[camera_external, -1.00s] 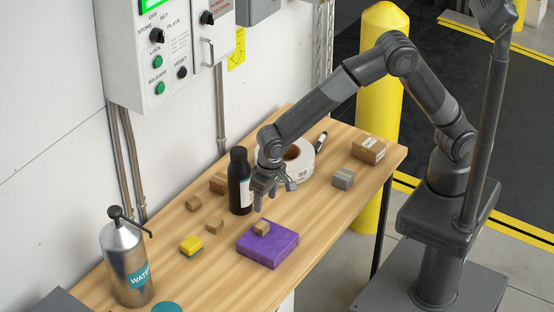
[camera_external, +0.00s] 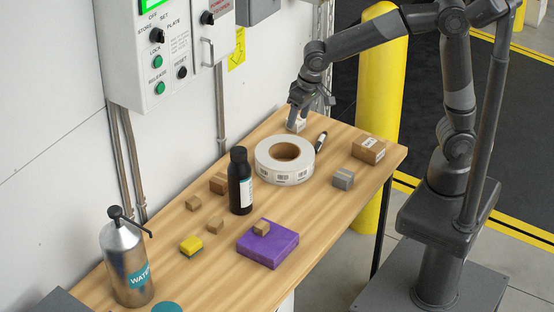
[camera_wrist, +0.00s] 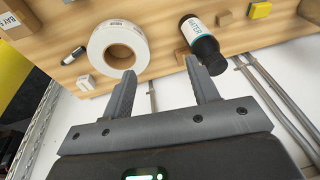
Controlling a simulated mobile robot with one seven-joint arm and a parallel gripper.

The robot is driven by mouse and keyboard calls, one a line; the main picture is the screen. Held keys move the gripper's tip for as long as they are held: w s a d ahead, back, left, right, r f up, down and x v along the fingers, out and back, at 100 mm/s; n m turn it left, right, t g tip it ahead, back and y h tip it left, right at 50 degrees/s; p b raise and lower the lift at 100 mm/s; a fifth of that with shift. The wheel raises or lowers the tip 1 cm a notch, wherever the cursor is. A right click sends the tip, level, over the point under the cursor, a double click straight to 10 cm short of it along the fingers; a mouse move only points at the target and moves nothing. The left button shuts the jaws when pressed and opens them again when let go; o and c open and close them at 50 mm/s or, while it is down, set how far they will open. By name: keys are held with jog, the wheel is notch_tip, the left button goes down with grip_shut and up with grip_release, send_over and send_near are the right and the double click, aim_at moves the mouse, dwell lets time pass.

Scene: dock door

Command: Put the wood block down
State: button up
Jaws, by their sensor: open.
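A small wood block (camera_external: 261,228) rests on top of the purple box (camera_external: 272,246) near the table's front edge. Other small brown blocks sit on the table to its left: one (camera_external: 215,226) nearest it, one (camera_external: 193,203) further left, and a larger one (camera_external: 217,184) beside the black bottle. My gripper (camera_external: 306,112) is open and empty, raised over the table's far end, well away from the purple box. In the wrist view the two fingers of my gripper (camera_wrist: 160,78) stand wide apart with nothing between them.
A tape roll (camera_external: 284,160) and black bottle (camera_external: 240,182) stand between my gripper and the purple box. A marker (camera_external: 321,141), grey block (camera_external: 343,179), carton (camera_external: 369,149), yellow sponge (camera_external: 191,246) and metal flask (camera_external: 126,264) are also on the table. The wall cabinet (camera_external: 165,45) overhangs the left.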

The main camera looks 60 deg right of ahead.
jog(key=s+d+r+t, duration=0.1)
jog(key=s+d+r, duration=0.25)
jog(key=d, duration=0.45)
jog(key=s+d+r+t, duration=0.1)
jog(key=s+d+r, duration=0.25)
jog(key=d, duration=0.45)
jog(key=s+d+f+t+h, duration=0.1)
jog(key=s+d, duration=0.8)
jog(key=s, duration=0.1)
jog(key=shift+s+d, duration=0.15)
jog(key=shift+s, duration=0.2)
jog(key=shift+o, duration=0.5)
jog(key=shift+o, duration=0.8)
